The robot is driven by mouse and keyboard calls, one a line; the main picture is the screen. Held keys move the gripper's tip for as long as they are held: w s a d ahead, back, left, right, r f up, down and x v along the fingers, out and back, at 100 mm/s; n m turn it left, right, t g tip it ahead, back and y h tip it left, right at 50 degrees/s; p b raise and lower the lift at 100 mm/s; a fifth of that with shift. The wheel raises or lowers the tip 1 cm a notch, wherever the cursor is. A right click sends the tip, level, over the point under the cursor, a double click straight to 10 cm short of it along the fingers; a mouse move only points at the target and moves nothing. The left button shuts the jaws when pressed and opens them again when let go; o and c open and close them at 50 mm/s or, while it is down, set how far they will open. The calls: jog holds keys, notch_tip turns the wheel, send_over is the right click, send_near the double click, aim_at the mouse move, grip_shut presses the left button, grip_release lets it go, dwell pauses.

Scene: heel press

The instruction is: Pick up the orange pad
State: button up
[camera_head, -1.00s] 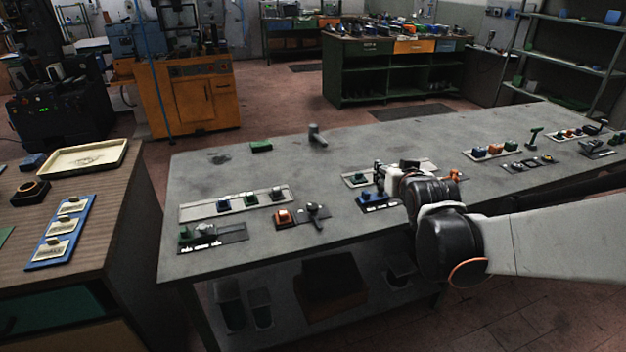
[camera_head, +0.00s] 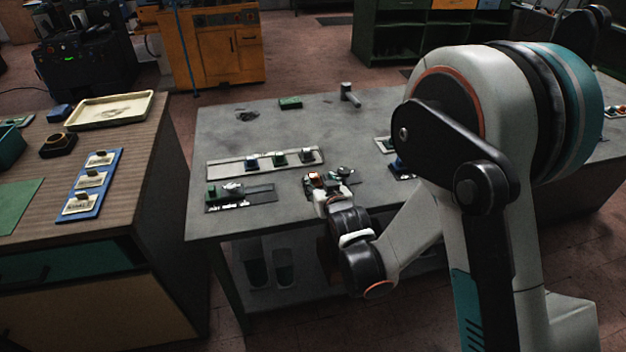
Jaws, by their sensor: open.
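A small orange pad (camera_head: 315,179) sits on the grey table (camera_head: 222,140) near its front edge, in the head view. My gripper (camera_head: 327,182) is open and right at the pad, coming from the front of the table. The gripper's body hides part of the pad. I cannot tell whether the fingers touch it or stand around it.
A light tray (camera_head: 228,168) behind the pad holds blue, green and dark blocks. A dark plate (camera_head: 250,198) with a green block lies to the left. A small grey post (camera_head: 347,94) stands farther back. My arm hides the table's right part.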

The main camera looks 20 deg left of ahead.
aim_at(313, 175)
jog(key=x, duration=0.4)
jog(key=shift+b, duration=0.4)
jog(key=b+x, duration=0.1)
jog(key=x, duration=0.1)
jog(key=b+x, duration=0.1)
jog(key=x, duration=0.1)
jog(key=shift+w+f, duration=0.15)
jog(key=shift+f, duration=0.3)
jog(key=shift+w+a+b, duration=0.25)
jog(key=shift+w+b, duration=0.05)
grip_shut()
